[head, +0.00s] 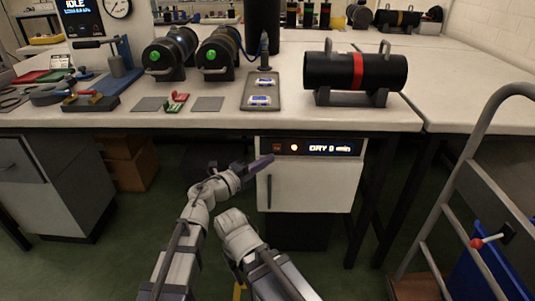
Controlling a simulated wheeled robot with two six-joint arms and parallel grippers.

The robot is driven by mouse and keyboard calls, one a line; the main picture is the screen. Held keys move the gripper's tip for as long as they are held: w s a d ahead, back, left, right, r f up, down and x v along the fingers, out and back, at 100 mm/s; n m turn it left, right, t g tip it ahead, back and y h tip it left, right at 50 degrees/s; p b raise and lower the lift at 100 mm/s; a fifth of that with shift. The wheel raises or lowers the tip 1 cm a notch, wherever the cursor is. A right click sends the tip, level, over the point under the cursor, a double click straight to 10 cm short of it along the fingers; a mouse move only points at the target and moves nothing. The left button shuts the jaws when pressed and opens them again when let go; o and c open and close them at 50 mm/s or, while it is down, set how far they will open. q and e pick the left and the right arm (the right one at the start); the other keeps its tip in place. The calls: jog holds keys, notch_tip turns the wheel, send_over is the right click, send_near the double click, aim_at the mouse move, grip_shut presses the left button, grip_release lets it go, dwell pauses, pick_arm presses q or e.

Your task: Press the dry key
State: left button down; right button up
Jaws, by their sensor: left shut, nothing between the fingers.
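A white cabinet (305,188) under the bench has a dark control panel along its top. Its lit display (329,149) reads "DRY 0 min". Left of the display are a small glowing round light or button (294,147) and a dark reddish square key (278,148). The lettering on the key is too small to read. My left gripper (260,164) is shut and empty, its purplish fingers pointing up and right at the panel's lower left edge. I cannot tell whether the tips touch the cabinet. My right arm ends low in the middle; its gripper does not show.
The white bench (200,118) overhangs the cabinet. On it stand a black cylinder with a red band (356,71), two dark cylinders with green ends (218,54) and a grey tray (250,100). A grey ladder-like frame (455,180) stands at right. Green floor is open in front.

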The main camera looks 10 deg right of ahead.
pick_arm(q)
jog(key=v, duration=0.8)
jog(key=shift+s, duration=0.2)
jog(key=shift+a, duration=0.1)
